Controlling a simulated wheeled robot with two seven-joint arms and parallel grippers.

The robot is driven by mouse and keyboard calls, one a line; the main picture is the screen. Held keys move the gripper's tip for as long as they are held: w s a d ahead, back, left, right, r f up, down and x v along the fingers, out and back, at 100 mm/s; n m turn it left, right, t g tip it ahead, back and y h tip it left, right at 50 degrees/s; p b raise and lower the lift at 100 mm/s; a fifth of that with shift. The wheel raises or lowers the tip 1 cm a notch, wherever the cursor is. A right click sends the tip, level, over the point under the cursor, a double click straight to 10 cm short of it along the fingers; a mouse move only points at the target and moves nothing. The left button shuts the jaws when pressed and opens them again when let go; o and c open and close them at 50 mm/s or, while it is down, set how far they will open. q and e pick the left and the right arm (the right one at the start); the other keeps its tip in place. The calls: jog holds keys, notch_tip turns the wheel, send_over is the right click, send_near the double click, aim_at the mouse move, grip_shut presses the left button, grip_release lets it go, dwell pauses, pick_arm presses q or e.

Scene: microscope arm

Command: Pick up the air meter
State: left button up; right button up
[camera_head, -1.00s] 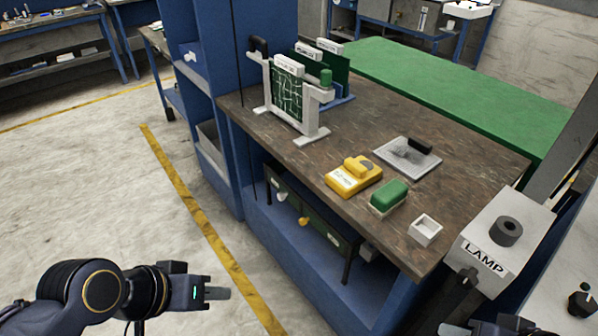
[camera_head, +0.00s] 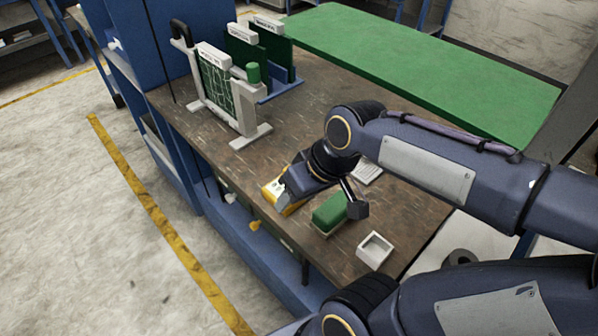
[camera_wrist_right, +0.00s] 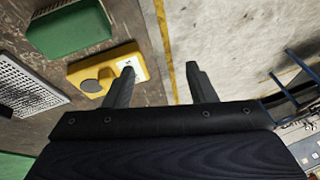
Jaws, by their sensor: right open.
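The air meter appears to be the yellow device (camera_head: 274,191) with a pale label, lying near the table's front edge and partly hidden by my right arm. In the right wrist view the yellow device (camera_wrist_right: 92,77) is left of the jaws, with its dark round spot facing up. My right gripper (camera_wrist_right: 160,78) is open and empty. Its left finger overlaps the labelled end of the device in the picture; the right finger is over the floor side. I cannot tell whether the finger touches it. My left gripper is out of view.
A green-topped block (camera_head: 330,211) is beside the yellow device, and a small white open box (camera_head: 375,250) is further right. A white stand with a green board (camera_head: 216,86) is at the back left. A grey perforated plate (camera_wrist_right: 25,92) also lies nearby.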

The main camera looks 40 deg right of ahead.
jog(key=w+d+g, duration=0.1)
jog(key=w+d, duration=0.1)
jog(key=w, duration=0.1)
jog(key=w+d+n+h+p, duration=0.1)
jog(key=w+d, duration=0.2)
jog(key=w+d+g+h, duration=0.1)
jog(key=w+d, duration=0.2)
jog(key=w, duration=0.1)
jog(key=shift+n+g+p, duration=0.3)
jog(key=shift+h, duration=0.3)
jog(key=f, duration=0.7)
jog(key=shift+w+f, duration=0.4)
jog(key=shift+c, duration=0.4)
grip_shut()
